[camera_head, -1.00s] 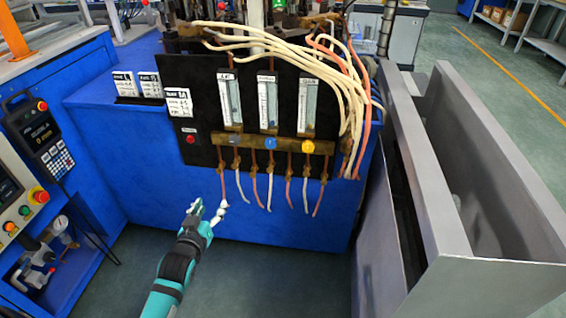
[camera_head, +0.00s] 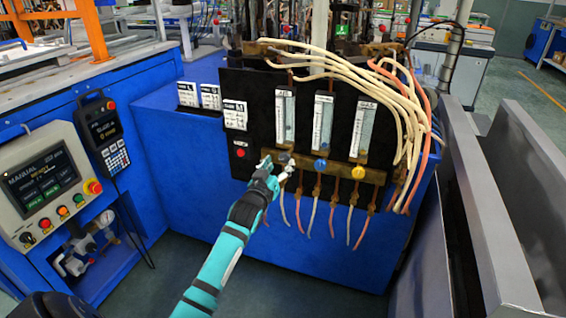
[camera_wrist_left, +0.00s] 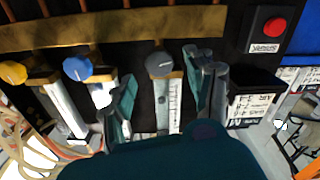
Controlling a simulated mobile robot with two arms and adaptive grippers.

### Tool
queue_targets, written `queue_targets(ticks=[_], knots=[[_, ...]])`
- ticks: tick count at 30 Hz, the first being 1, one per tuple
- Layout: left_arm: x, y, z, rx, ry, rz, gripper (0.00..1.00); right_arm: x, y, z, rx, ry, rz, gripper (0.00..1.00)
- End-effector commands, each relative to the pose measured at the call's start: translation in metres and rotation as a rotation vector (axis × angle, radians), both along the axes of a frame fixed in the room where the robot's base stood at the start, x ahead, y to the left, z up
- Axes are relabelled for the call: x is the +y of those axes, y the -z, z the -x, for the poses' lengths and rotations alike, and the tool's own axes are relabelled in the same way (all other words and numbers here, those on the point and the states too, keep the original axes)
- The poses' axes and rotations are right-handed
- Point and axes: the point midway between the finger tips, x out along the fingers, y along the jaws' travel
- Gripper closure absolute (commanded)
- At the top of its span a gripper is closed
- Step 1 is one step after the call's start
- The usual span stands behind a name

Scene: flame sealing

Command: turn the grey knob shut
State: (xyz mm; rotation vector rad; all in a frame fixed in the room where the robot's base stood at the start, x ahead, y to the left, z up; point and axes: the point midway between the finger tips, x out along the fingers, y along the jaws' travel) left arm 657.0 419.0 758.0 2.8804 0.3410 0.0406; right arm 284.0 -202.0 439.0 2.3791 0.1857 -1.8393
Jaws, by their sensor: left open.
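The grey knob (camera_head: 284,157) sits at the left end of the brass bar on the black flowmeter panel, partly covered by my gripper. The blue knob (camera_head: 320,165) and yellow knob (camera_head: 358,172) are farther right on the bar. The right gripper is not in view.
A red button (camera_head: 240,153) is left of the knob, beside white label plates (camera_head: 235,115). Cream and red hoses (camera_head: 408,130) crowd the right side, and short tubes hang below the bar. Grey metal walls (camera_head: 500,220) stand at right. A control panel (camera_head: 45,185) is at left.

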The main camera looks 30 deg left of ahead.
Motion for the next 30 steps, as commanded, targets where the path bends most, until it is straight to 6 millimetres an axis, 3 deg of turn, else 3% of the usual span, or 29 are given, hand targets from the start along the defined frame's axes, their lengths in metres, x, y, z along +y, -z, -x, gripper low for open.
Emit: queue_targets(ticks=[7,18,30], knots=[[0.007,0.000,-0.030,-0.001,0.000,-0.001,0.44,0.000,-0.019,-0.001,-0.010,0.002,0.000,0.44],[0.008,0.000,-0.035,0.000,0.000,-0.001,0.44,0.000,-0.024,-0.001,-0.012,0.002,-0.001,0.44],[0.008,0.000,-0.034,0.000,0.000,0.000,0.97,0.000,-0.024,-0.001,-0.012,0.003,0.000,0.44]])
